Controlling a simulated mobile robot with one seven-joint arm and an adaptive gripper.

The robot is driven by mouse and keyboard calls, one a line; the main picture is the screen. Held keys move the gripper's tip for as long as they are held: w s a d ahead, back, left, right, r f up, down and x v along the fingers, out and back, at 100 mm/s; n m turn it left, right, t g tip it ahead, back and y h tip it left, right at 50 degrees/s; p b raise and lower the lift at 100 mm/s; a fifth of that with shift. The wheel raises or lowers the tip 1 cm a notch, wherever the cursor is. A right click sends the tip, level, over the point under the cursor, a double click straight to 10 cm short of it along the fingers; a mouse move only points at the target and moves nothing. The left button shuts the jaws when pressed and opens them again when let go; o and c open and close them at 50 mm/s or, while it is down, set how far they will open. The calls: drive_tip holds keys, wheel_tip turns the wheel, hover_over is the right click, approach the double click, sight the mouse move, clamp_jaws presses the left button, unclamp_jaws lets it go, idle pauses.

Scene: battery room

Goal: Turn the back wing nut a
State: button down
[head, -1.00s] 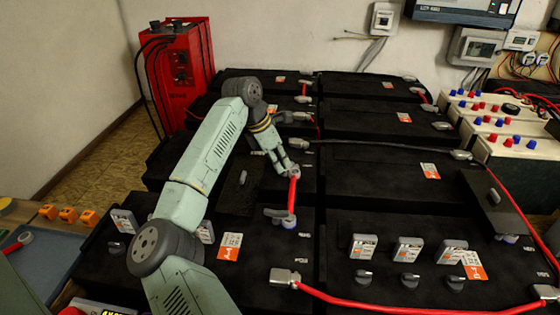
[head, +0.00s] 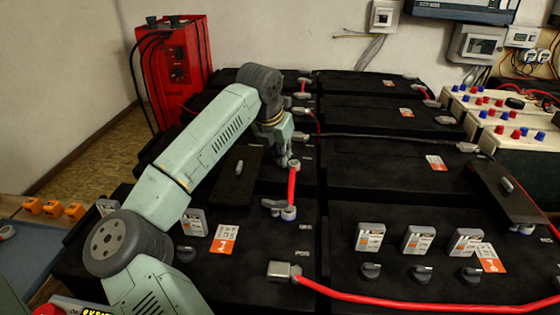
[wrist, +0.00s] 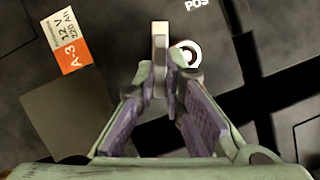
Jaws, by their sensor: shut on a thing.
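My gripper (head: 282,160) points down at the back end of the short red cable (head: 292,188) in the head view. In the wrist view its two fingers (wrist: 162,68) are closed on a narrow grey piece (wrist: 160,42), which looks like a wing of the back wing nut. The fingers hide most of the nut. A second grey wing nut (head: 271,205) sits at the cable's front end, apart from the gripper.
Black batteries stand in two columns, with a dark gap between them. An orange A-3 label (wrist: 75,52) lies left of the fingers. A dark raised plate (head: 236,185) stands left of the red cable. A red charger (head: 172,70) stands behind my arm.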

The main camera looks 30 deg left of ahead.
drive_tip(key=shift+d+n+g+y+b, duration=0.15)
drive_tip(key=shift+n+y+b, duration=0.25)
drive_tip(key=shift+n+b, duration=0.55)
drive_tip(key=shift+d+n+g+y+b, duration=0.15)
drive_tip(key=shift+n+y+b, duration=0.4)
drive_tip(key=shift+n, duration=0.7)
drive_tip(key=shift+a, duration=0.1)
drive_tip(key=c, duration=1.7)
unclamp_jaws()
drive_tip(key=v, duration=1.2)
drive_tip(key=shift+a, duration=0.1)
